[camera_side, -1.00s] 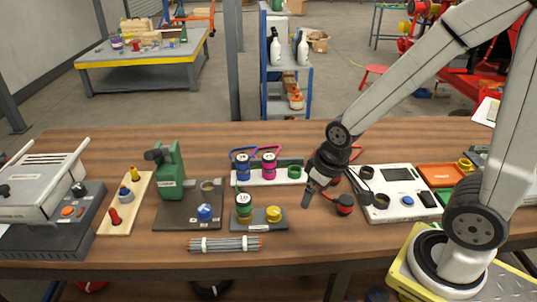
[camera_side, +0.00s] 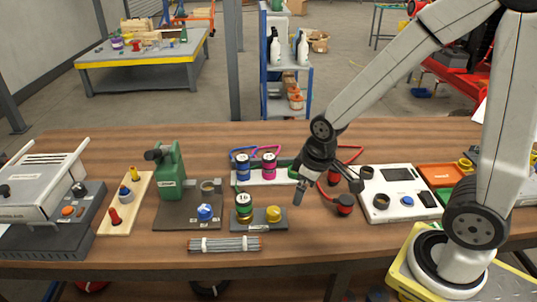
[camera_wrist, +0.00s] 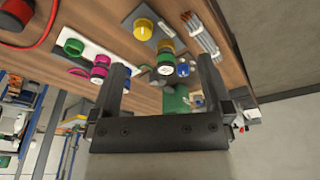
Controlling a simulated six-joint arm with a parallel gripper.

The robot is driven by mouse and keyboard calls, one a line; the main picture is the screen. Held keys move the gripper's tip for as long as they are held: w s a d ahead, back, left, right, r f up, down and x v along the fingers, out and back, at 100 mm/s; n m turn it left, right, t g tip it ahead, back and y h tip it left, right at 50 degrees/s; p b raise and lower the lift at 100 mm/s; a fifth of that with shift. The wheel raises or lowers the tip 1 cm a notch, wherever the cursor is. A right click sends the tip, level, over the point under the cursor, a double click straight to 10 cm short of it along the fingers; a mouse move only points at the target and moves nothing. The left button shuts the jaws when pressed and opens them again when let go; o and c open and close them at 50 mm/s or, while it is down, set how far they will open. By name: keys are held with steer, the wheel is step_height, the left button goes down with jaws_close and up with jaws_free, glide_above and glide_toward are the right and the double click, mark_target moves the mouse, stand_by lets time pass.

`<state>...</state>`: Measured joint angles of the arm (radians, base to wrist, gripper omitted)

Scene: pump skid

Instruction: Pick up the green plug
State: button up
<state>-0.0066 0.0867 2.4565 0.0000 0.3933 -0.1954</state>
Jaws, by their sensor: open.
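A white strip behind holds a blue plug (camera_side: 242,167), a magenta plug (camera_side: 269,166) and a green ring (camera_wrist: 74,47). A green device (camera_side: 170,172) stands left, grey rods (camera_side: 225,244) lie in front, and a white panel (camera_side: 395,205) lies right.

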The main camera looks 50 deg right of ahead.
steer(key=w+a+f+n+g, duration=0.1)
steer(key=w+f+n, duration=0.1)
steer(key=w+n, duration=0.65)
steer(key=n+g, duration=0.1)
steer(key=n, duration=0.7)
glide_above(244, 198)
steer(key=s, duration=0.1)
steer(key=f, duration=0.4)
steer(key=shift+s+d+f, duration=0.1)
steer(key=shift+s+f, duration=0.1)
steer(key=shift+f, duration=0.15)
steer(key=shift+w+f+n, duration=0.5)
steer(key=shift+w+n, duration=0.1)
steer(key=shift+n, duration=0.05)
steer(key=shift+f, duration=1.3)
steer(key=shift+f, duration=0.1)
steer(key=shift+w+f, duration=0.15)
steer(key=shift+f, duration=2.35)
